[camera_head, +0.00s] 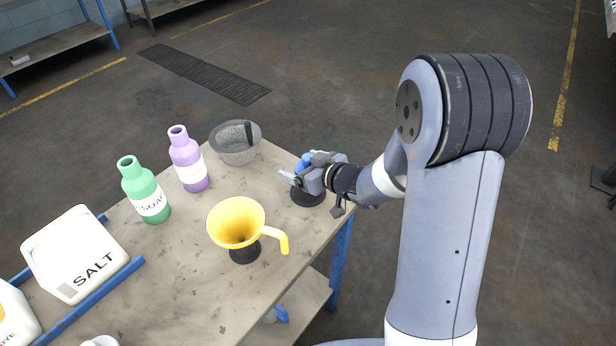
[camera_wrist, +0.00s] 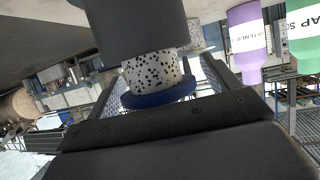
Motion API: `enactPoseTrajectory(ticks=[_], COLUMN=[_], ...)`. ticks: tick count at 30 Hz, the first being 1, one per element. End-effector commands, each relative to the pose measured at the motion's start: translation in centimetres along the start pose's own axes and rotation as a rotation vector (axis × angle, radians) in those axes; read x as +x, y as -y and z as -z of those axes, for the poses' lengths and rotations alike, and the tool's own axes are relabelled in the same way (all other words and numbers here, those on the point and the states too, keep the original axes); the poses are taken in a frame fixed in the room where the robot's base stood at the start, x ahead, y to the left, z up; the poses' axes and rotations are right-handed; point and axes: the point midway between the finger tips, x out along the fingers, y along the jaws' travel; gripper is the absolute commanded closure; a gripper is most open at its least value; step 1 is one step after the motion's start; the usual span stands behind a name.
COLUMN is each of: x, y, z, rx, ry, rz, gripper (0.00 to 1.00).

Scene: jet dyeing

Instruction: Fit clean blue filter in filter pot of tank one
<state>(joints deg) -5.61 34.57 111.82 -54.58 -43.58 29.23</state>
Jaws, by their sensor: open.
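The blue filter (camera_head: 303,161) stands at the table's far right corner in a black round holder (camera_head: 307,198). Only a little of its blue part shows past my gripper (camera_head: 295,178) in the head view. In the wrist view, which is upside down, the filter (camera_wrist: 158,76) has a white, black-dotted body and a blue rim. The holder (camera_wrist: 130,28) appears above it. My gripper (camera_wrist: 165,85) is open, with one finger on each side of the filter. I cannot tell whether either finger touches it. The filter pot and tank one are not recognisable in either view.
A yellow funnel (camera_head: 236,222) on a black stand, a grey mesh basket (camera_head: 236,143), a purple bottle (camera_head: 188,160) and a green soap bottle (camera_head: 145,190) share the table (camera_head: 190,275). A salt container (camera_head: 75,253) is at left. Open floor (camera_head: 330,75) lies beyond.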

Motion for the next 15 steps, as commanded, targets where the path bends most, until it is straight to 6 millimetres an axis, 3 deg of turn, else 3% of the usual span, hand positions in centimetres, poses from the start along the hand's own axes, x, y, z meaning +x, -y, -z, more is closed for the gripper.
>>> enactPoseTrajectory(ticks=[4, 15], x=[-0.03, -0.06], y=[-0.01, -0.01], z=[-0.01, -0.01], rx=[0.0, 0.0], ry=[0.0, 0.0], rz=[0.0, 0.0], gripper=[0.18, 0.48])
